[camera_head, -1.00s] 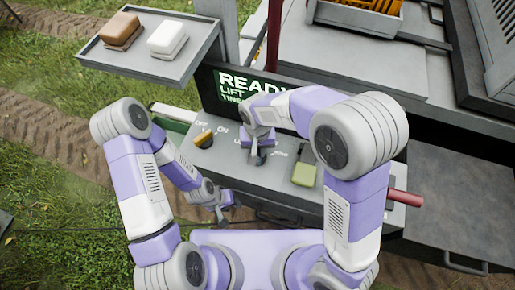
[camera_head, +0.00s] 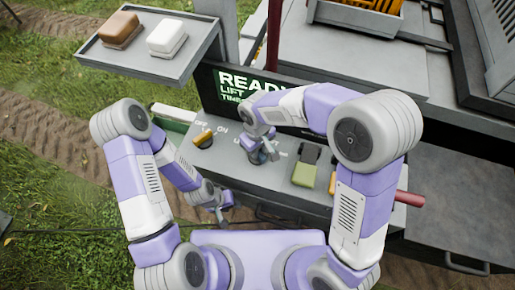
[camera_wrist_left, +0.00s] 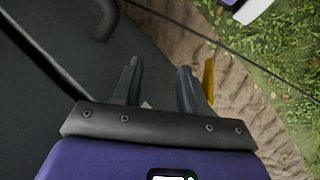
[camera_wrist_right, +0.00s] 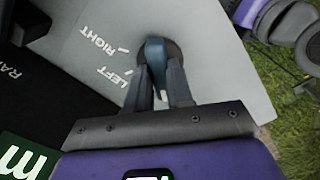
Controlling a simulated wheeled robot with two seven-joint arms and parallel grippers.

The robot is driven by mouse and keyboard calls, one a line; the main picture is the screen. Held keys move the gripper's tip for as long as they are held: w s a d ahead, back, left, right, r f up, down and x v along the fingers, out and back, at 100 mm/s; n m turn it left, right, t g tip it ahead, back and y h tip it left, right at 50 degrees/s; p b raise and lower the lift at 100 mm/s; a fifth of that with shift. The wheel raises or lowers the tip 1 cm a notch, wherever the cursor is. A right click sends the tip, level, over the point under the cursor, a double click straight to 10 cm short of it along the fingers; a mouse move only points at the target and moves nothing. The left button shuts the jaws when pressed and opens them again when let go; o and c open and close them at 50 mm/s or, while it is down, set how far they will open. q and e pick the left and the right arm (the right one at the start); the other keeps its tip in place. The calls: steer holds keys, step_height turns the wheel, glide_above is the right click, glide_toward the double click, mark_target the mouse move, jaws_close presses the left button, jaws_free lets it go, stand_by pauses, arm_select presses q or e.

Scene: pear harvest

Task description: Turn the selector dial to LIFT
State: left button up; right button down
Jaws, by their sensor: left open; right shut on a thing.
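The selector dial, a blue knob on a dark round base (camera_wrist_right: 155,50), stands on the grey panel in the right wrist view. Printed beside it are RIGHT and a word that reads as LEFT or LIFT, each with a tick mark. My right gripper (camera_wrist_right: 156,76) is shut on the knob, with a finger on each side. In the head view the right gripper (camera_head: 262,155) largely hides the dial, and its pointing direction is unclear. My left gripper (camera_head: 222,211) is open and empty in front of the panel; it also shows in the left wrist view (camera_wrist_left: 160,78).
A screen (camera_head: 240,88) behind the panel reads READY and LIFT. A tray (camera_head: 165,65) holds two blocks at upper left.

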steer(key=shift+n, duration=0.4)
steer(key=c, duration=1)
jaws_free()
step_height(320, 180, up, 8)
steer(key=shift+f, duration=0.15)
steer(key=shift+p, duration=0.4)
